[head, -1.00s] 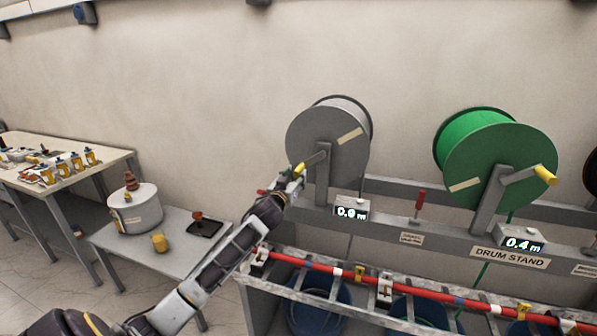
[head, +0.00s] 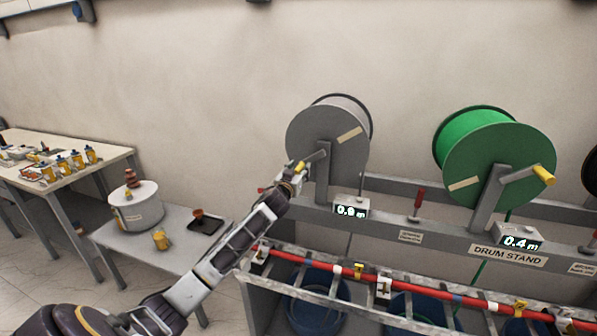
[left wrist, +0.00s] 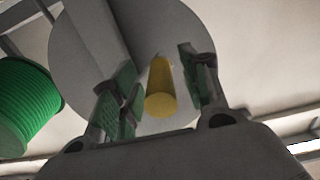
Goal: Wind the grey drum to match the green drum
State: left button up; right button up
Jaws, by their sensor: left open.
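The grey drum (head: 335,140) stands on the left of the drum stand, with a crank ending in a yellow handle (left wrist: 161,92). Its small display (head: 349,209) starts with 0; the last digit is hard to read. The green drum (head: 500,165) stands to its right, with a yellow crank handle (head: 543,174) and a display (head: 518,242) reading 0.4 m. My left gripper (head: 292,178) is at the grey drum's crank. In the left wrist view its two fingers (left wrist: 160,85) are open, one on each side of the yellow handle, with gaps visible. My right gripper is not in view.
A red cable (head: 310,265) runs along the rack in front of the drums. Red levers (head: 419,199) stand on the stand's beam. A small table (head: 190,262) with a white pot (head: 138,207) is at left. Blue bins (head: 318,303) sit below.

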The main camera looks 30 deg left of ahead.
pick_arm(q)
jog(key=shift+c, duration=0.2)
grip_shut()
jog(key=shift+d+f+b, duration=0.1)
jog(key=shift+f+b, duration=0.05)
jog(key=shift+b, duration=0.15)
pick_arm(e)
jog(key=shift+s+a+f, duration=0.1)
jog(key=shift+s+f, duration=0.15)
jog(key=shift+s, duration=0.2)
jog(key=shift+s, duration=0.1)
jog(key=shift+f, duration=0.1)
